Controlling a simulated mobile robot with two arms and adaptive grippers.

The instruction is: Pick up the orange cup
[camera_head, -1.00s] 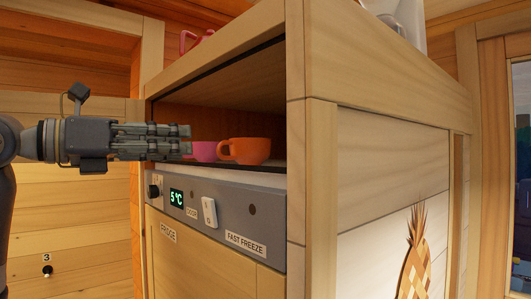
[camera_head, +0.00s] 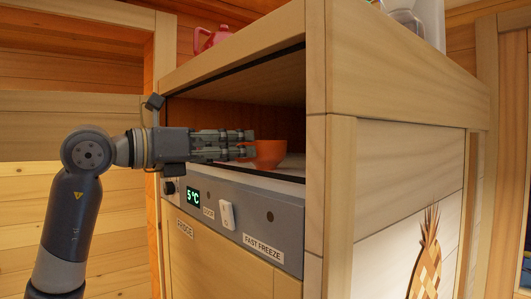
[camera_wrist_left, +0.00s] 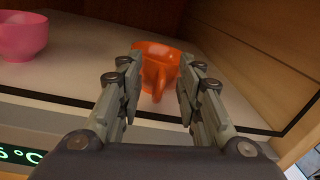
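The orange cup (camera_head: 268,153) stands upright on the shelf in the open compartment above the fridge panel. In the left wrist view the orange cup (camera_wrist_left: 158,50) is straight ahead, its handle pointing towards me between the fingers. My left gripper (camera_head: 246,142) reaches in from the left at the cup's handle side. In the left wrist view my left gripper (camera_wrist_left: 160,65) is open, with a finger on either side of the handle. I cannot tell whether either finger touches it. My right gripper is not in view.
A pink cup (camera_wrist_left: 22,36) stands to the left on the same shelf (camera_wrist_left: 75,75). The compartment's wooden side wall (camera_wrist_left: 262,50) is close on the right. The fridge control panel (camera_head: 240,215) lies below the opening. A pink pot (camera_head: 212,38) stands on top of the cabinet.

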